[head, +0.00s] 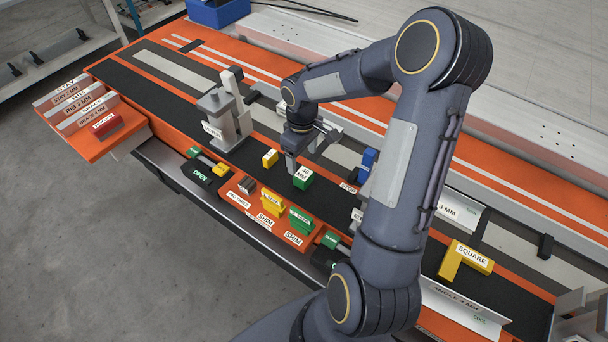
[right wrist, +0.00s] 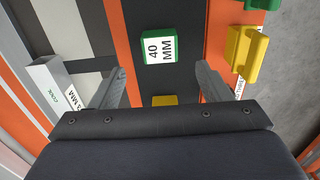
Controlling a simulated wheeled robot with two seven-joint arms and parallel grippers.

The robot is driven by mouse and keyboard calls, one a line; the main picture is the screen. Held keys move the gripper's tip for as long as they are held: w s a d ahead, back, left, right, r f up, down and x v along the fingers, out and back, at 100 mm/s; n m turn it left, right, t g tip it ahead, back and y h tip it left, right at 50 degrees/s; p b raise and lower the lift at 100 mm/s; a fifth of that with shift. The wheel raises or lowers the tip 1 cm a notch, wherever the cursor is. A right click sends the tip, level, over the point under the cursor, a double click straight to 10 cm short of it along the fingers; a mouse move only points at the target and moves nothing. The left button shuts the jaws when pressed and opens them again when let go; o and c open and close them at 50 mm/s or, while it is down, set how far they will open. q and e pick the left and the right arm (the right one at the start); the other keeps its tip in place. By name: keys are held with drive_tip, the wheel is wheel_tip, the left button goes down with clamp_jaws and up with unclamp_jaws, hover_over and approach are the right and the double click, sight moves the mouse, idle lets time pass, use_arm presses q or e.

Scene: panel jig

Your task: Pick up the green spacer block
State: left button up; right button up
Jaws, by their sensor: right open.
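The green spacer block (head: 303,178), with a white "40 MM" label, sits on the black strip of the orange bench in the head view. It also shows in the right wrist view (right wrist: 146,58), top centre. My right gripper (head: 292,168) is pointing down close beside the block in the head view, with its near finger overlapping the block's left edge. In the right wrist view its fingers (right wrist: 160,68) are spread wide and empty, with the block ahead of the gap, not between them. Contact is not visible. My left gripper is out of view.
A small yellow block (head: 270,158) stands left of the green one. A grey clamp-like fixture (head: 228,118) is behind it. Yellow (head: 272,200) and green (head: 301,218) shim holders are in front. A blue piece (head: 368,160) stands to the right, by my arm.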

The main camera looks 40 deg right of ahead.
sight(304, 174)
drive_tip(key=f, duration=0.4)
drive_tip(key=f+p, duration=0.1)
drive_tip(key=f, duration=0.1)
drive_tip(key=shift+s+f, duration=0.25)
drive_tip(key=shift+f, duration=0.6)
drive_tip(key=c, duration=1.1)
drive_tip(key=shift+r, duration=0.1)
